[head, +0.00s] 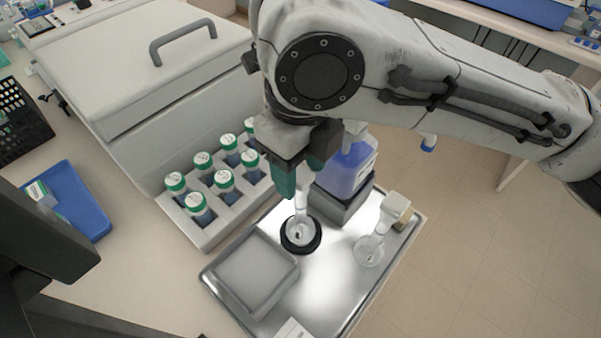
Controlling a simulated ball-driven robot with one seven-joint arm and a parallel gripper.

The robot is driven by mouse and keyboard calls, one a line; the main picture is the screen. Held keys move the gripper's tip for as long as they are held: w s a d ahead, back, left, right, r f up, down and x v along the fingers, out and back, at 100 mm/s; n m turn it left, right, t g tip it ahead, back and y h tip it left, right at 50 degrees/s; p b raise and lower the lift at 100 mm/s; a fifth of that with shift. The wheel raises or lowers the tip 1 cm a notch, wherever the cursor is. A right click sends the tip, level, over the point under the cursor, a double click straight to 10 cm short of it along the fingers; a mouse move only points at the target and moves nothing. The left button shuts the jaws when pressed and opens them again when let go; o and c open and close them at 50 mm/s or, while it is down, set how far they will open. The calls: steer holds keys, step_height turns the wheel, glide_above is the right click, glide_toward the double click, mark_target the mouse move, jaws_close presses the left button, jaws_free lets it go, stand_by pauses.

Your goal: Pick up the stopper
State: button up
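My gripper (301,181), with green fingers, points down over the metal tray. A slim white piece, which looks like the stopper (301,203), stands between and below the fingertips. Its top is hidden by the fingers, and I cannot tell whether they touch it. Its lower end meets a small clear glass vessel (301,232) seated in a black ring (301,248). To the right, a similar clear glass vessel (369,251) stands on the tray with a white, block-headed piece (395,207) leaning up from it.
The metal tray (335,285) also bears a shallow grey dish (254,268) and a blue-filled bottle (347,172) close behind my gripper. A white rack (216,229) holds several green-capped bottles to the left. A large lidded machine (150,75) stands behind it. The tray's front right is mostly clear.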

steer(key=c, duration=0.9)
steer(key=shift+r, duration=0.1)
